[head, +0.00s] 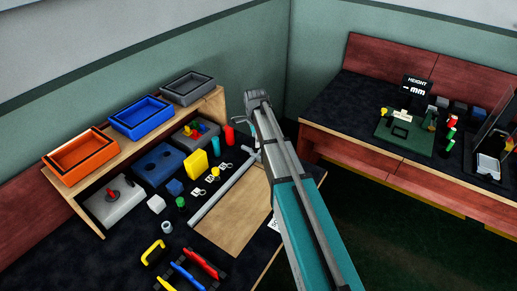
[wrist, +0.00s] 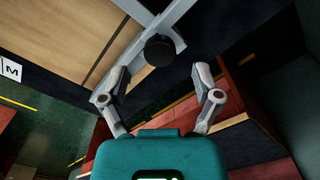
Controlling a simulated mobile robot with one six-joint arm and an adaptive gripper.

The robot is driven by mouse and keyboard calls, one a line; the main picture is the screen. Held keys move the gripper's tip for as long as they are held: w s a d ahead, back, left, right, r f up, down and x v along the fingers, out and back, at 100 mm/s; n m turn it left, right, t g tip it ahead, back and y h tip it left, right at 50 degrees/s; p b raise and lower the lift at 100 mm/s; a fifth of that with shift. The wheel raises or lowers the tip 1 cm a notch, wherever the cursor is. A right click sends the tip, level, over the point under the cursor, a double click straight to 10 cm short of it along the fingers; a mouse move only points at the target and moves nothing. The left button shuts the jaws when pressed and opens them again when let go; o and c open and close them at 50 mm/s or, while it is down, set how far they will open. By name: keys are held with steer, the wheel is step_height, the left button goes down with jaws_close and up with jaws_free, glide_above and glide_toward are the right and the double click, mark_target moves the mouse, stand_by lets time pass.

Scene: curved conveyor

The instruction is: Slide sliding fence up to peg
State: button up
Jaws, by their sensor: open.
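The sliding fence (head: 222,190) is a long grey bar lying across a light wooden board (head: 238,215) on the dark bench. In the wrist view its grey crossbar end (wrist: 169,24) carries a round black knob (wrist: 159,50). My gripper (wrist: 158,80) is open, its two grey fingers spread below the knob in that view. The knob shows just beyond the fingertips, roughly centred in the gap, and nothing is held. I cannot tell whether the fingers touch the fence. I cannot pick out the peg for certain.
Orange (head: 80,155), blue (head: 143,117) and grey (head: 187,87) bins stand on a shelf behind the board. Several small blocks, tags and coloured handles lie left of the fence. A second bench (head: 345,115) stands at the right, with dark floor between.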

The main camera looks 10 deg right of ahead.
steer(key=shift+f+b, duration=1.2)
steer(key=shift+f, duration=0.3)
steer(key=shift+c, duration=0.2)
jaws_close()
steer(key=shift+d, duration=0.3)
steer(key=shift+s+a, duration=0.15)
